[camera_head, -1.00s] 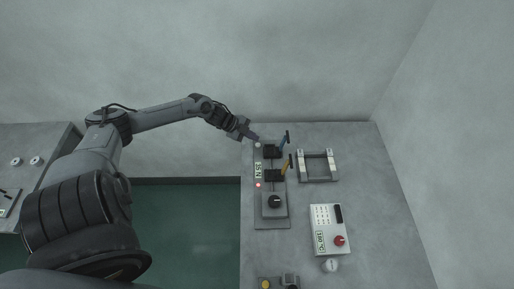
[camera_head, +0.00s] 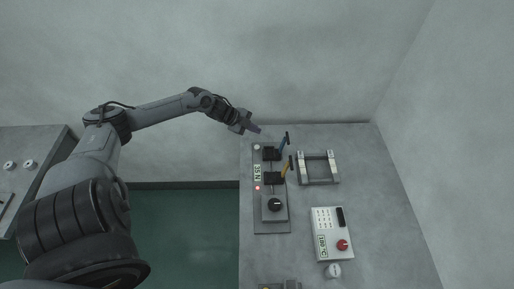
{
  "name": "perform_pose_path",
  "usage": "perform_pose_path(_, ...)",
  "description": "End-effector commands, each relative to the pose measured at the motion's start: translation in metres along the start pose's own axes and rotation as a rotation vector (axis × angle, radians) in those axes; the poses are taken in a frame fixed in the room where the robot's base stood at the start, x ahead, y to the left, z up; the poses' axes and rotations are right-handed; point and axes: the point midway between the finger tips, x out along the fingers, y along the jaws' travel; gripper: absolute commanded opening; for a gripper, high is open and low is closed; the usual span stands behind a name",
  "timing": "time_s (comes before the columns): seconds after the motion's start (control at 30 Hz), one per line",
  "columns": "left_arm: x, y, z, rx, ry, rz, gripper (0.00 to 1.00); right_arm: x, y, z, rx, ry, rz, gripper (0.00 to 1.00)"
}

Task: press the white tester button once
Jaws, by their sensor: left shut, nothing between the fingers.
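The tester (camera_head: 270,222) is a long dark grey panel on the worktop, with a black knob, a small display and a lit red lamp. Its white button (camera_head: 257,147) is a small pale disc at the panel's far left end. My left gripper (camera_head: 256,129) is shut and empty. Its fingertips appear just beyond the button in the picture, with a small visible gap between them and it. The button is uncovered; whether it is pressed in is too small to tell. My right gripper is not in view.
Blue (camera_head: 284,142) and yellow (camera_head: 287,166) handled levers rise from the panel, close to the button. A metal frame (camera_head: 318,168) and a white control box (camera_head: 332,232) with a red knob stand to the right. The wall is close behind.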

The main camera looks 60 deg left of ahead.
Motion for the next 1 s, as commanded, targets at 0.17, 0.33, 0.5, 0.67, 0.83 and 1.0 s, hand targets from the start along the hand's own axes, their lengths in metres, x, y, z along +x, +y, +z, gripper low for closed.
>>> perform_pose_path(0.17,0.014,0.01,0.01,0.0,0.0,0.001,0.0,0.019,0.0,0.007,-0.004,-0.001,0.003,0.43)
perform_pose_path(0.33,0.028,0.02,0.02,0.0,0.0,0.001,0.0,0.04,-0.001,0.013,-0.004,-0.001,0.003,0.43)
perform_pose_path(0.5,0.042,0.03,0.03,0.001,0.0,0.001,0.0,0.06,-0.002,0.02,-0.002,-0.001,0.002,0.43)
perform_pose_path(0.67,0.051,0.037,0.037,-0.001,0.0,0.0,0.0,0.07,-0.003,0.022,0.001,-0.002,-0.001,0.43)
perform_pose_path(0.83,0.056,0.041,0.041,0.0,0.0,-0.001,0.0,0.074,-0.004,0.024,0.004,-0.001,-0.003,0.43)
perform_pose_path(1.0,0.057,0.041,0.041,0.0,0.0,0.0,0.0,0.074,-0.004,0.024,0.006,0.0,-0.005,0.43)
